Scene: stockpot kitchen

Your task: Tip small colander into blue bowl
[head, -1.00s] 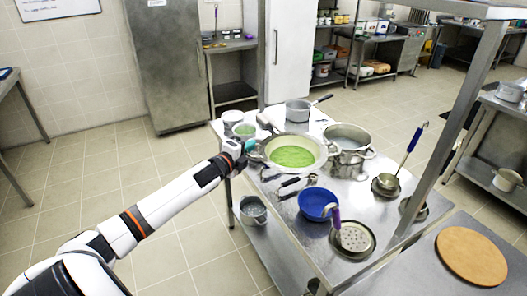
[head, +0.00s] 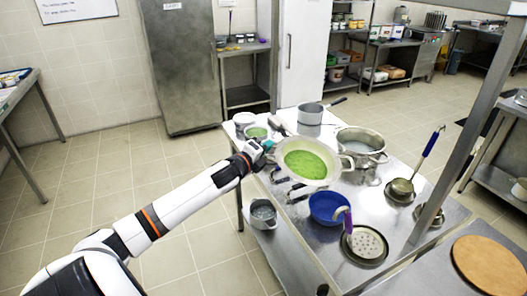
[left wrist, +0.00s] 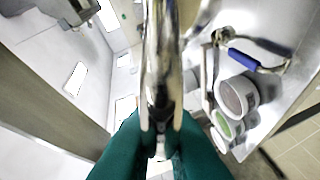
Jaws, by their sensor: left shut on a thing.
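The small colander (head: 334,155) is a cream vessel with green contents, seen in the head view above the metal table. It is tilted, its open top facing toward me. My left gripper (head: 266,148) is shut on its left side; the teal fingers (left wrist: 160,140) show in the left wrist view, closed around a shiny metal-looking edge or handle. The blue bowl (head: 328,207) stands on the table just below and in front of the colander in the head view. The colander's underside is hidden. My right gripper is not in view.
A large pot (head: 362,143) stands behind the colander and a saucepan (head: 310,112) farther back. Small tubs (head: 246,120) stand at the table's back left. A round wooden board (head: 488,264) lies at the right.

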